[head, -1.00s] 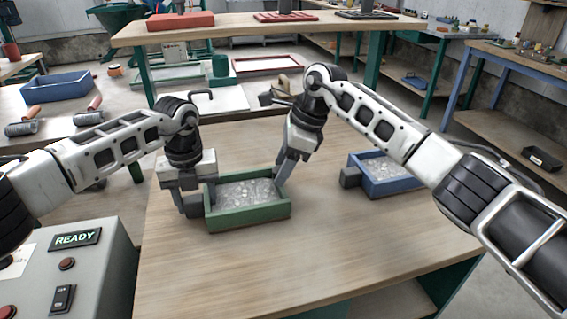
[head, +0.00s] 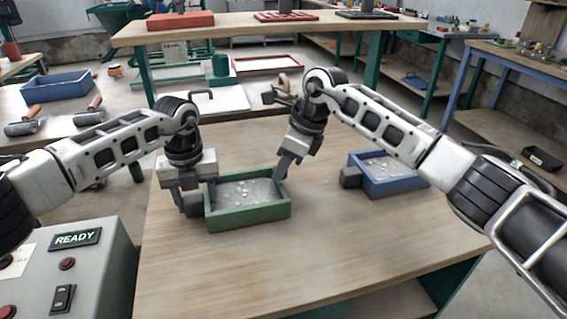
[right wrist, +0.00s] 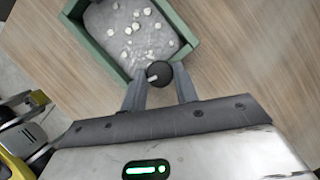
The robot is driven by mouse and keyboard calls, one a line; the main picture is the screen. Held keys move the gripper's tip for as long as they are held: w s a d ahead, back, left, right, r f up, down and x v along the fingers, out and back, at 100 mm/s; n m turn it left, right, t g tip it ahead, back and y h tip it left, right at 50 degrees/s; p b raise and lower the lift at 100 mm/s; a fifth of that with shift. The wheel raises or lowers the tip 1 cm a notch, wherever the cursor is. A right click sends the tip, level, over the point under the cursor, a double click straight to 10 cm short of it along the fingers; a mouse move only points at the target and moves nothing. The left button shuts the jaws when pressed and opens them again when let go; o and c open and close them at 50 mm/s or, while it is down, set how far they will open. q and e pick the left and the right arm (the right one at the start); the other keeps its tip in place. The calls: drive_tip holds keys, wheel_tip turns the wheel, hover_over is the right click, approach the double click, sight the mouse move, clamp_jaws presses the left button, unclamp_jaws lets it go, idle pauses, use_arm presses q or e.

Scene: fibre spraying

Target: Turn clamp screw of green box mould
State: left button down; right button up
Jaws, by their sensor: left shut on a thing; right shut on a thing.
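The green box mould (head: 250,217) sits on the near wooden table, holding grey fill with white lumps. It also shows in the right wrist view (right wrist: 88,45). My left gripper (head: 192,205) is shut at the mould's left end; its exact grip is partly hidden, but it appears to hold the mould there. My right gripper (head: 281,170) is at the mould's right back side. In the right wrist view, its fingers (right wrist: 160,88) are closed on the round black knob of the clamp screw (right wrist: 159,72) beside the mould wall. The knob is hidden in the head view.
A blue box mould (head: 400,184) with similar fill and a dark block at its left end stands to the right on the same table. A grey control box (head: 95,275) reading READY is at the lower left. The table's front is clear.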

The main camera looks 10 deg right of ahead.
drive_tip(key=m+t+h, duration=0.1)
drive_tip(key=m, duration=0.2)
drive_tip(key=m+t, duration=0.1)
drive_tip(key=m, duration=0.3)
drive_tip(key=shift+s+a+h, duration=0.15)
drive_tip(key=shift+s+h, duration=0.05)
drive_tip(key=shift+h, duration=0.2)
drive_tip(key=m+h, duration=0.1)
drive_tip(key=m, duration=0.3)
drive_tip(key=shift+a+t, duration=0.15)
drive_tip(key=shift+t, duration=0.15)
drive_tip(key=m+h, duration=0.2)
drive_tip(key=m, duration=0.2)
drive_tip(key=shift+a, duration=0.15)
drive_tip(key=m+h, duration=0.1)
drive_tip(key=m, duration=0.3)
drive_tip(key=shift+a, duration=0.15)
drive_tip(key=m+g+h, duration=0.1)
drive_tip(key=m, duration=0.2)
drive_tip(key=shift+a+m+h, duration=0.1)
drive_tip(key=shift+m+h, duration=0.2)
drive_tip(key=shift+m, duration=0.1)
drive_tip(key=m+g, duration=0.1)
drive_tip(key=m, duration=0.2)
drive_tip(key=shift+w+h, duration=0.15)
drive_tip(key=shift+h, duration=0.25)
drive_tip(key=shift+w+a+m+g, duration=0.1)
drive_tip(key=shift+m+g, duration=0.7)
drive_tip(key=shift+m, duration=1.4)
